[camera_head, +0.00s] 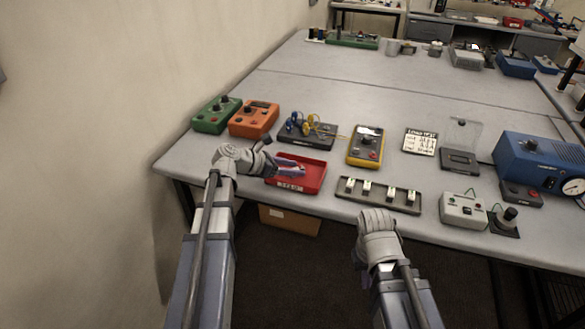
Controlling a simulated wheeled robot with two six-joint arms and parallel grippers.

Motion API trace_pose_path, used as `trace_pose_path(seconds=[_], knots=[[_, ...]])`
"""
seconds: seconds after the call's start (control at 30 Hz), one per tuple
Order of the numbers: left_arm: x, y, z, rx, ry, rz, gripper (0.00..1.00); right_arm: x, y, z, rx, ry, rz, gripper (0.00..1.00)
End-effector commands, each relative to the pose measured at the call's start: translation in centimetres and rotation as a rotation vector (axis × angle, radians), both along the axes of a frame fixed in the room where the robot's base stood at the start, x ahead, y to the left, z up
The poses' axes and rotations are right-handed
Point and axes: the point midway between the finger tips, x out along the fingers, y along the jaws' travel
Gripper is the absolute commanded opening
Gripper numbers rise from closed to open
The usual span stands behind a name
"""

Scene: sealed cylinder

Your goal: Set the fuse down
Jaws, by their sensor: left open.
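A red tray (312,183) with a white label on its front lies near the table's front edge. My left gripper (292,168) reaches over the tray from the left, with its fingers over the tray's inside. It is open. I cannot make out a fuse for certain; the fingers hide part of the tray, and what lies between or under them is too small to tell. My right gripper (362,252) is in front of the table, below its edge, apart from everything on it. Its fingers are mostly hidden behind its own wrist.
A dark strip with several white-topped blocks (378,194) lies right of the tray. Behind stand a yellow meter (367,146), a black board with coils (307,133), an orange box (254,119) and a green box (216,115). A blue unit (540,160) stands right. The table's far middle is clear.

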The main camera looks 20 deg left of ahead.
Motion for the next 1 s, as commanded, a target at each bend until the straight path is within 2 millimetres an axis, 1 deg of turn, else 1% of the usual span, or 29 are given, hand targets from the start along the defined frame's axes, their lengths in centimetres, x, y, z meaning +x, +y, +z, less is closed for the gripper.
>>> trace_pose_path(seconds=[0.17, 0.27, 0.5, 0.7, 0.83, 1.0], knots=[[0.0, 0.0, 0.6, 0.0, 0.0, 0.0, 0.55, 0.0, 0.0, 0.6, 0.0, 0.0, 0.0, 0.0], [-1.0, 1.1, 1.5, 0.0, 0.0, 0.003, 0.55, 0.0, 0.0, 1.5, 0.0, 0.0, 0.0, 0.0], [-4.0, 4.3, 4.1, 0.0, 0.0, 0.004, 0.55, 0.0, 0.0, 4.1, 0.0, 0.0, 0.0, 0.0], [-5.9, 6.5, 5.6, 0.0, 0.0, 0.003, 0.55, 0.0, 0.0, 5.6, 0.0, 0.0, 0.0, 0.0], [-6.7, 7.3, 6.1, 0.0, 0.0, 0.001, 0.55, 0.0, 0.0, 6.1, 0.0, 0.0, 0.0, 0.0], [-7.1, 7.7, 6.2, 0.0, 0.0, 0.001, 0.55, 0.0, 0.0, 6.2, 0.0, 0.0, 0.0, 0.0]])
